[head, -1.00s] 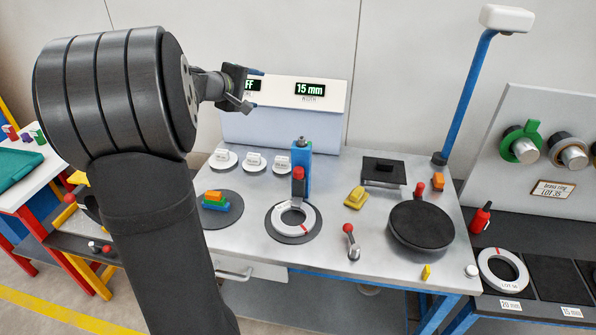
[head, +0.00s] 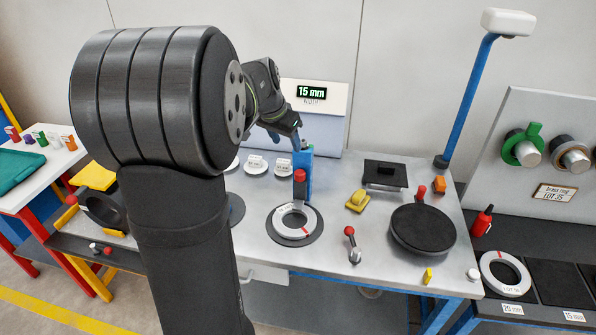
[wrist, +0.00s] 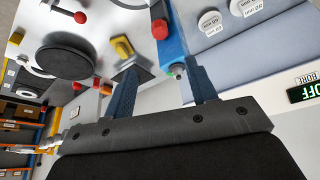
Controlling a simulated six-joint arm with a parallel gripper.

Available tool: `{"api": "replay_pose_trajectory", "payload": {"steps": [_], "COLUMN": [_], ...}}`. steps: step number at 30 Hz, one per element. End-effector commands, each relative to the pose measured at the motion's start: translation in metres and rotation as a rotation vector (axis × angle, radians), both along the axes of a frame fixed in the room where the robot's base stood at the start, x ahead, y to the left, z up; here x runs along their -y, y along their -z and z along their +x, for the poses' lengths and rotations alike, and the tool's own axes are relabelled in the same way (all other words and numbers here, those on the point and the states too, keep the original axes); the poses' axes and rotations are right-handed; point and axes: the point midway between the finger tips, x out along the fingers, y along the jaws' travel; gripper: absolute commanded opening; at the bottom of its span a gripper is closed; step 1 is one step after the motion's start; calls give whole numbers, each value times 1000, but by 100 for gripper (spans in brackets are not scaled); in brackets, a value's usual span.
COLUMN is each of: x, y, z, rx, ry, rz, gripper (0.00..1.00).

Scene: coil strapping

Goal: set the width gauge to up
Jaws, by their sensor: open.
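A blue post (head: 308,165) with a red-capped dark arm (head: 299,180) stands behind the white ring; I take it to be the width gauge. The arm sits low, at the ring's back edge. The display (head: 311,92) marked width reads 15 mm. My gripper (head: 287,131) is open and empty, above and just behind the post. In the wrist view, the post (wrist: 171,42) with its small green tip shows between and beyond the two blue fingers of my gripper (wrist: 160,68). I cannot tell whether they touch it.
The white ring (head: 280,221) lies on a dark disc. A yellow knob (head: 357,201), a red-topped lever (head: 352,246), a round black pad (head: 424,231) and a black plate (head: 385,172) stand to the right. White buttons (head: 256,165) stand left of the post.

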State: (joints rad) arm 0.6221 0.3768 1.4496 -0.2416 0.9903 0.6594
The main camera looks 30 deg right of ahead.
Motion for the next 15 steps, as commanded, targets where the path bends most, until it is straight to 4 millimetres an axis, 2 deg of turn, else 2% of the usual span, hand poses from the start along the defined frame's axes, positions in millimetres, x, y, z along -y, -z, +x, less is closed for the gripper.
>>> {"api": "replay_pose_trajectory", "payload": {"steps": [15], "x": [40], "y": [105], "z": [15], "rx": [-6], "ry": [-1], "rz": [1], "gripper": [52]}}
